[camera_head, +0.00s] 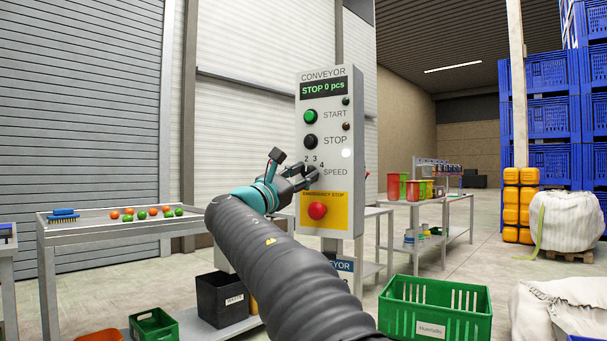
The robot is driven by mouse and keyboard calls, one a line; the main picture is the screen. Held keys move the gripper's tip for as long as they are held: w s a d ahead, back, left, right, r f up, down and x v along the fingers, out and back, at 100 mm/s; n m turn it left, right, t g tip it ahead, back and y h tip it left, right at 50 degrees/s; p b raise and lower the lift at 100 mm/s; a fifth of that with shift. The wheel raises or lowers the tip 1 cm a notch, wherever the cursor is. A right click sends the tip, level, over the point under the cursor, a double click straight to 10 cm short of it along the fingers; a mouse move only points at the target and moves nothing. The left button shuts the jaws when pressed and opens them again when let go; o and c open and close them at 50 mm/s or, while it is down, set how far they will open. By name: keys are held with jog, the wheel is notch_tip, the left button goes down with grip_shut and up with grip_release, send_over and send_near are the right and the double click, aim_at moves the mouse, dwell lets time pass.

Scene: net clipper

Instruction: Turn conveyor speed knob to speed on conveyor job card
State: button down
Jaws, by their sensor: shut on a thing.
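The grey conveyor control panel (345,170) stands upright in the middle of the view. Its display (324,88) reads "STOP 0 pcs". The dark speed knob (312,171) is beside the SPEED label, with 2, 3 and 4 visible around it. My gripper (306,178) reaches it from the left and is shut on it. The fingers cover much of the knob, so its pointer setting cannot be read. A blue and white conveyor card (342,266) shows below the panel, partly behind my arm; no speed is readable on it.
On the panel are a green START button (310,117), a black STOP button (310,141) and, just below the knob, a red emergency stop (317,211). A table (130,230) with colored balls stands left. A green crate (436,308) is at lower right.

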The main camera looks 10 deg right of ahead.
jog(key=shift+m+g+p, duration=0.4)
jog(key=shift+m+g, duration=0.4)
jog(key=shift+m, duration=0.9)
jog(key=c, duration=0.8)
grip_release()
jog(key=shift+a, duration=0.1)
jog(key=v, duration=1.2)
jog(key=shift+w+f, duration=0.1)
jog(key=shift+w, duration=0.05)
